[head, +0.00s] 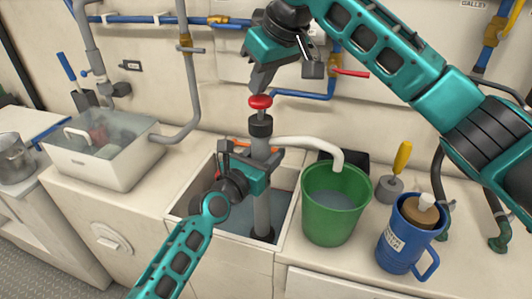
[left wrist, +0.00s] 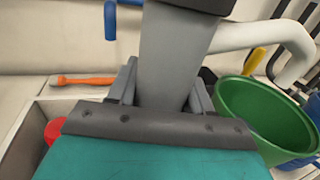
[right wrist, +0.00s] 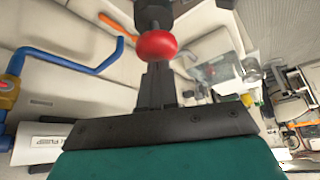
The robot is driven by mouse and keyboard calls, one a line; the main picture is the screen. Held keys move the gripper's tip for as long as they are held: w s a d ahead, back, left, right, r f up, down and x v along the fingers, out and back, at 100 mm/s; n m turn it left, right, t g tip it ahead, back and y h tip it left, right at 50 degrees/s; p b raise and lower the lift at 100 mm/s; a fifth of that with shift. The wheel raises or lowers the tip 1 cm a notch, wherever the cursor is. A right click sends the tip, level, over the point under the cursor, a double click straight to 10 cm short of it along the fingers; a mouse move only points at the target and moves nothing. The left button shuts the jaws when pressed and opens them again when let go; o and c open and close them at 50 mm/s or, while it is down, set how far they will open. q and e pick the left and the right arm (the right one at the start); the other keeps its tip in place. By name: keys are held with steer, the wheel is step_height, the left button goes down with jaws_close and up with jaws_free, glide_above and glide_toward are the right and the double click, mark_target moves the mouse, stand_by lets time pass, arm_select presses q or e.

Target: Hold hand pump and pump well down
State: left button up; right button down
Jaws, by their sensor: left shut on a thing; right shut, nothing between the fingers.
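The hand pump (head: 262,205) stands upright in the square well (head: 179,213), which holds dark water. My left gripper (head: 250,168) is shut around the grey pump body; the left wrist view shows the pump body (left wrist: 172,60) between its fingers. The pump's red knob (head: 261,102) tops a short rod above the black collar (head: 261,126). My right gripper (head: 262,80) is shut and empty just above the knob, pointing down at it. In the right wrist view the red knob (right wrist: 156,45) is close to the fingertips; contact is unclear. The white spout (head: 310,143) reaches over the green bucket (head: 336,205), which holds some water.
A blue jug (head: 398,250) with a brush-like item and a yellow-handled tool (head: 401,158) stand right of the bucket. Blue pipes (head: 300,95) run along the back wall. An orange tool (left wrist: 85,80) lies behind the well.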

steer(key=shift+f, duration=1.1)
steer(key=shift+r, duration=2.4)
steer(key=shift+r, duration=2.55)
arm_select(q)
steer(key=o, duration=1.4)
steer(key=shift+c, duration=0.2)
